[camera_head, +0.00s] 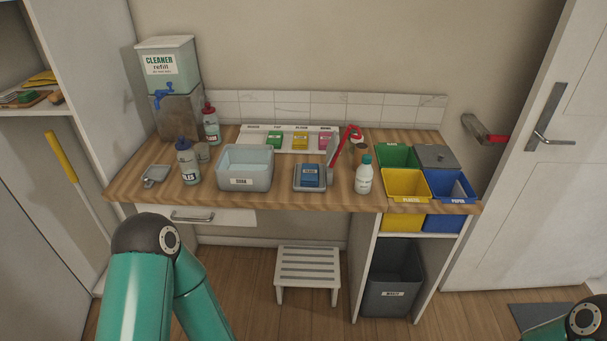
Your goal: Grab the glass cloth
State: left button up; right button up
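Several coloured folded cloths are on the wooden counter (130,190). A blue cloth (311,172) with a small label lies on a small grey tray (300,187) near the front edge. A green cloth (274,141), a yellow cloth (300,142) and a pink cloth (324,142) lie in a row on a white labelled board (254,142) behind it. The board's leftmost labelled place is bare. The labels are too small to read surely, so I cannot tell which is the glass cloth. Neither gripper is in view; only parts of my arms show at the bottom.
A grey basin (245,180) with liquid stands left of the tray. A white bottle (364,175) and a red-handled tool (345,145) stand right. Coloured bins (405,184) fill the right end. Bottles and a cleaner dispenser (168,75) are left. A step stool (308,268) stands below.

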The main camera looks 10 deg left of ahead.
aim_at(310, 172)
jog(key=z, duration=0.45)
jog(key=i, duration=1.05)
jog(key=u, duration=0.4)
